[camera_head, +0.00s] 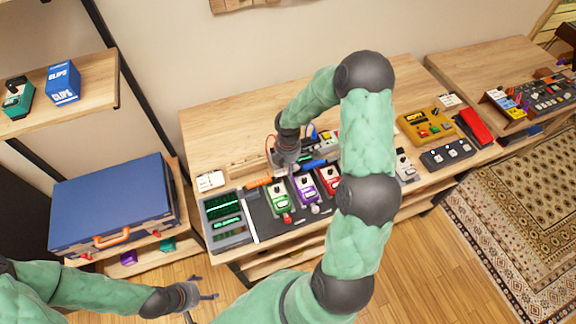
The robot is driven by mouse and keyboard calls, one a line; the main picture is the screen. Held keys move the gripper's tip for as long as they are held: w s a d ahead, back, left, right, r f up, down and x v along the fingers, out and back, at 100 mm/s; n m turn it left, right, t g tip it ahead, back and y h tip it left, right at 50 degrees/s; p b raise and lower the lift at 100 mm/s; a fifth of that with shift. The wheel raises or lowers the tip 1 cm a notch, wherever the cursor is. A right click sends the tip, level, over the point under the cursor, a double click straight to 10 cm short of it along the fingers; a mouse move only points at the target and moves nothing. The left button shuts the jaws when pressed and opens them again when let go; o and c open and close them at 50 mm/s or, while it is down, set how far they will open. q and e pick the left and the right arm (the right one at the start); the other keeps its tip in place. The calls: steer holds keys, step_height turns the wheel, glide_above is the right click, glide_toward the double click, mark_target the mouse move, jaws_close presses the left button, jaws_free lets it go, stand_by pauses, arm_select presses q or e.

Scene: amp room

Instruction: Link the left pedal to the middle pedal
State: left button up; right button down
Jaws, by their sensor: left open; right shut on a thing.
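A green pedal (278,203), a purple pedal (306,190) and a red pedal (329,180) stand side by side on a dark board (262,224). The green one is left and the purple one is in the middle. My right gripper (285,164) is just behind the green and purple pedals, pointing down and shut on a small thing. A thin red cable (269,145) loops beside it; whether the fingers hold that cable is hidden. My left gripper (209,289) is open and empty, over the floor in front of the table.
A device with green screens (224,206) is left of the pedals. An orange-handled tool (258,182) and a blue tool (312,164) lie behind them. A blue case (115,205) sits on a low shelf at left. My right arm hides part of the table.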

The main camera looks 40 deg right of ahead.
steer(key=shift+f+b, duration=0.5)
steer(key=shift+f, duration=0.4)
stand_by(1.3)
steer(key=shift+c, duration=2.4)
jaws_free()
steer(key=shift+r+p, duration=2.95)
steer(key=shift+r, duration=0.6)
steer(key=shift+f, duration=0.1)
